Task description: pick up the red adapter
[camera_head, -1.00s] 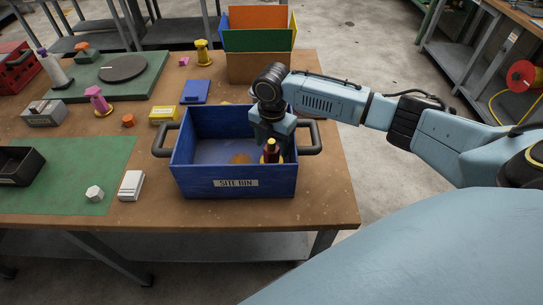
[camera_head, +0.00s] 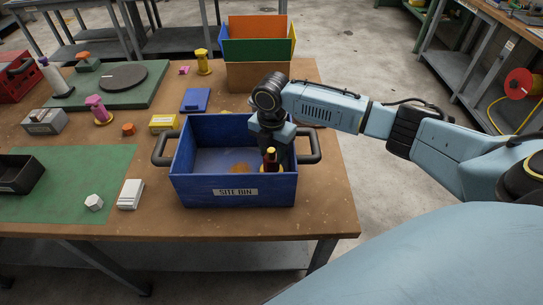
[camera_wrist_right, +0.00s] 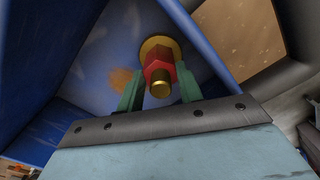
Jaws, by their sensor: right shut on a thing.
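The red adapter (camera_wrist_right: 157,70) has a red hex body with brass-coloured ends. It is inside the blue site bin (camera_head: 233,194), near the bin's right wall. My right gripper (camera_wrist_right: 160,88) reaches down into the bin, and its two green fingers are shut on the adapter from both sides. In the head view the adapter (camera_head: 270,160) shows below the gripper, partly hidden by it and by the dark inside of the bin. I cannot tell whether its base touches the bin floor. My left gripper is not in view.
The bin has dark handles on both sides. Left of it are a white box (camera_head: 131,194), a white hex piece (camera_head: 94,202) and a yellow box (camera_head: 163,123). A blue box (camera_head: 196,100) and an orange-brown bin (camera_head: 258,77) stand behind.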

